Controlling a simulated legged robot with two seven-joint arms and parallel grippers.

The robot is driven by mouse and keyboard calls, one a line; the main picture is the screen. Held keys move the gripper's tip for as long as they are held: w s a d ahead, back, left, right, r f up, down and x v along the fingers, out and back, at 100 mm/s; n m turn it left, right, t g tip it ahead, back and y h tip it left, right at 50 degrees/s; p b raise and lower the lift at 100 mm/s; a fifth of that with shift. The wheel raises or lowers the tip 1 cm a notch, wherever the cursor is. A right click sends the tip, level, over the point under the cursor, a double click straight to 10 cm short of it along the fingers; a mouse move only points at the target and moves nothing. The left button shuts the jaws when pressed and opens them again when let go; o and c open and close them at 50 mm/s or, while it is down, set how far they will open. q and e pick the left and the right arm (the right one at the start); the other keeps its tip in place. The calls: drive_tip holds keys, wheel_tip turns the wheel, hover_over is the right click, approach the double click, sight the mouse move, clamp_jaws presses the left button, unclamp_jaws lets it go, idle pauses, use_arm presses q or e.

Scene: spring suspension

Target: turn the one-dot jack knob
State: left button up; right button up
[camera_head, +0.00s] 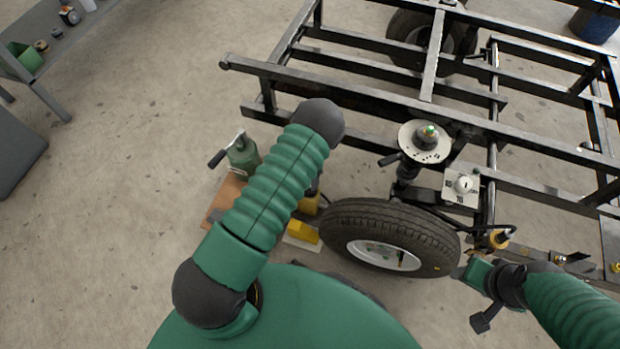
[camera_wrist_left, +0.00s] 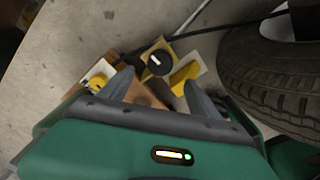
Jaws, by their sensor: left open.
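In the left wrist view a round black knob (camera_wrist_left: 157,63) with a white pointer line sits on a yellow plate (camera_wrist_left: 150,46). It lies beyond and between the fingertips of my open, empty left gripper (camera_wrist_left: 158,80). I cannot make out any dot marks on it. A yellow knob (camera_wrist_left: 97,84) on a white plate is by the left finger, and a yellow block (camera_wrist_left: 184,77) on a pale plate is by the right finger. The head view shows the yellow block (camera_head: 303,231), but my arm hides the left gripper there. My right gripper (camera_head: 472,272) is beside the tyre, its fingers unclear.
The tyre (camera_head: 343,220) stands close right of the knob area. A green jack-like body with a lever (camera_head: 243,155) and a brown board (camera_head: 222,200) are at left. The black frame (camera_head: 360,97) with a spring-mount disc (camera_head: 413,149) is behind.

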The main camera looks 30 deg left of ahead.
use_arm(q)
wheel_tip(320, 180, up, 6)
drive_tip(key=shift+f+p, duration=0.15)
drive_tip(key=shift+p, duration=0.65)
use_arm(e)
drive_tip(key=v, duration=0.2)
drive_tip(key=shift+w+r, duration=0.2)
drive_tip(key=shift+r, duration=0.2)
